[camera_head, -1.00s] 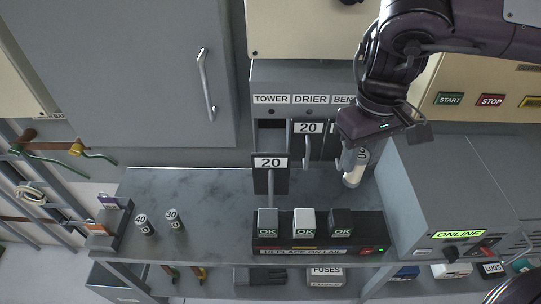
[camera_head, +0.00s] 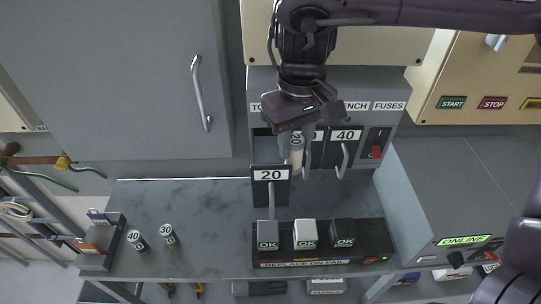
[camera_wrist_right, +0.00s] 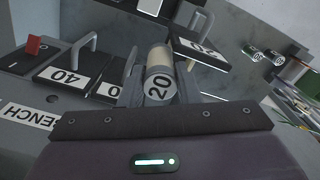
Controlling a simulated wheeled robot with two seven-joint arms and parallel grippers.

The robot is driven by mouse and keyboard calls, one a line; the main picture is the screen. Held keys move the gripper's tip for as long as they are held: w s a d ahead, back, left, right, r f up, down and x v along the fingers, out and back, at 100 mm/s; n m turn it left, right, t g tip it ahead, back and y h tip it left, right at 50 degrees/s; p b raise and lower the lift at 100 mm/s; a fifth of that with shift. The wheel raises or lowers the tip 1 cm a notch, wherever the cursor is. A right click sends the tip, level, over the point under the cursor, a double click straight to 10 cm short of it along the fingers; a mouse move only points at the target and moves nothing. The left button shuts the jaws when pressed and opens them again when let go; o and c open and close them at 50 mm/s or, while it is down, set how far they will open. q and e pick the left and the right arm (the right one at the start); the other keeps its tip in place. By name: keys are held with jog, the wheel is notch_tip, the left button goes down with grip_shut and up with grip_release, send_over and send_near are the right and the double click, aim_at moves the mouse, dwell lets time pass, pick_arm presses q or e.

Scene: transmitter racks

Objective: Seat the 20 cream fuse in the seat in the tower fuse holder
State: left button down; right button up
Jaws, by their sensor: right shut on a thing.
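The cream fuse (camera_head: 297,153), marked 20, is upright between the fingers of my right gripper (camera_head: 296,150). In the right wrist view the fuse (camera_wrist_right: 160,82) sits between the fingers, its 20 facing the camera. The tower fuse holder (camera_head: 270,190) is a dark drawn-out front with a 20 plate and a grey handle, below the fuse panel's TOWER column. My right gripper is shut on the fuse, above and slightly right of this holder, in front of the panel. The seat inside cannot be made out. My left gripper is not in view.
The DRIER holder is mostly hidden behind my gripper; the BENCH holder (camera_head: 346,150) is closed beside a red switch (camera_head: 376,151). Fuses marked 40 (camera_head: 136,240) and 30 (camera_head: 168,235) stand on the bench at left. A tester strip (camera_head: 320,262) with three OK blocks stands in front.

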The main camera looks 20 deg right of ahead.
jog(key=w+a+f, duration=0.1)
jog(key=f, duration=0.1)
jog(key=w+a+f, duration=0.1)
jog(key=f, duration=0.1)
jog(key=w+a+f+p, duration=0.1)
jog(key=f, duration=0.1)
jog(key=shift+w+a+f, duration=0.1)
jog(key=shift+a, duration=0.2)
jog(key=shift+w+f, duration=0.1)
jog(key=shift+f, duration=0.3)
jog(key=shift+f, duration=0.15)
jog(key=o, duration=1)
